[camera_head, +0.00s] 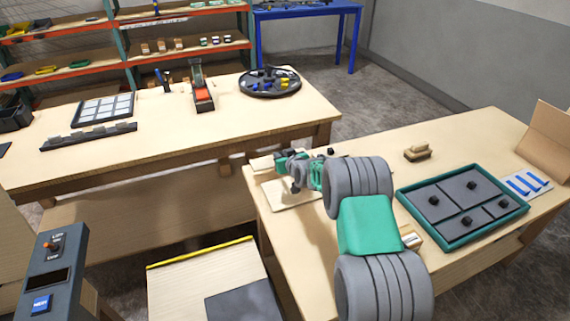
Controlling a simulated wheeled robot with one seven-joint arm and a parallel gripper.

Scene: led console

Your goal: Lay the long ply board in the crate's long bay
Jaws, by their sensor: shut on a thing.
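My gripper (285,163) is at the near table's left end, at the far end of my grey and green arm. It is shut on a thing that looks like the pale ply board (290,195). The board shows below and beside the fingers, close to the table corner; the grip itself is small and partly hidden, and I cannot tell whether the board touches the table. The crate (409,203) is a shallow green-rimmed tray on the right of the same table. Its dark floor is divided into bays of different sizes, with black knobs in them.
A small wooden block (417,153) stands behind the crate. A pale labelled piece (411,240) is beside my arm. A white tray with blue bars (527,183) and an open cardboard box (550,135) are at right. A console (48,275) stands lower left.

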